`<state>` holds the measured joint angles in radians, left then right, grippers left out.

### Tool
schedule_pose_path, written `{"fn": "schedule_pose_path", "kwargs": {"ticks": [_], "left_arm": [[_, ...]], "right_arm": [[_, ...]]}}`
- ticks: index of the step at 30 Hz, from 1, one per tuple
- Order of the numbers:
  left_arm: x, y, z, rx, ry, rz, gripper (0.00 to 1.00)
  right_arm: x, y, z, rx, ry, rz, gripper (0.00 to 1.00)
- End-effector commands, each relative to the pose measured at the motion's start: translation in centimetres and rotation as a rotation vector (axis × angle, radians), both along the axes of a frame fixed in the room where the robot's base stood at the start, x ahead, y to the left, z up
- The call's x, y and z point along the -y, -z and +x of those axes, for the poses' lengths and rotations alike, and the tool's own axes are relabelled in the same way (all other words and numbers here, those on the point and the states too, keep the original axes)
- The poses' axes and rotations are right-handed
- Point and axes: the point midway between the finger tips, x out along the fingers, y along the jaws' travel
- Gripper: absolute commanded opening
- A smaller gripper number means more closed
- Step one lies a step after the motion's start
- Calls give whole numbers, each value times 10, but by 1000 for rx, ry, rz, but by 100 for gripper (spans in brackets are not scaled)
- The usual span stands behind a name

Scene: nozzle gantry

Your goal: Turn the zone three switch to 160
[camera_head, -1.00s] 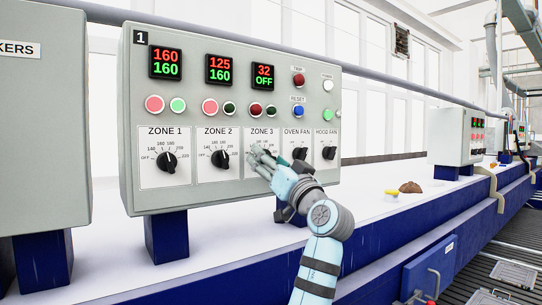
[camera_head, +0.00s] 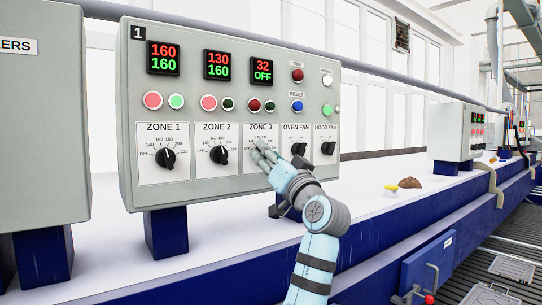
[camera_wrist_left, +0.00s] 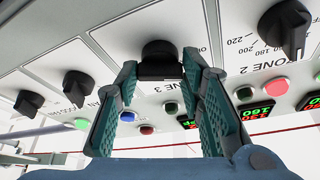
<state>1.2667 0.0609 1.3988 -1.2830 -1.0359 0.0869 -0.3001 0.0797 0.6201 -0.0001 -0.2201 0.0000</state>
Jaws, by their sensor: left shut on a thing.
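The zone three switch (camera_wrist_left: 160,50) is a black knob in the middle of the left wrist view, on the white ZONE 3 plate. My left gripper (camera_wrist_left: 160,68) is shut on it, one finger on each side. In the head view the left gripper (camera_head: 264,157) covers the knob and most of its dial, so the pointer's setting is hidden. The zone three display (camera_head: 262,71) reads 32 in red above OFF in green. The right gripper is not in view.
The zone two knob (camera_head: 219,155) is just left of the gripper, and the oven fan knob (camera_head: 299,149) just right. The zone two display (camera_head: 218,65) reads 130 over 160. A yellow item (camera_head: 391,190) and a brown lump (camera_head: 409,182) lie on the white surface.

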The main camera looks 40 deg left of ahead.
Motion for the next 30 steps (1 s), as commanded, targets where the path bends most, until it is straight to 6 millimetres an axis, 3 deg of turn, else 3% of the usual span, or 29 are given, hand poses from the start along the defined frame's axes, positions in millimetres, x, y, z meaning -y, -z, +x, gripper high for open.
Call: {"fn": "schedule_pose_path", "kwargs": {"ticks": [21, 30], "left_arm": [[-1, -6, -3, -605, 2, 178, 8], [-1, -5, -4, -797, -1, 238, 7]], "right_arm": [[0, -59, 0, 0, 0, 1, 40], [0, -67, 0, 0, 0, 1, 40]]}}
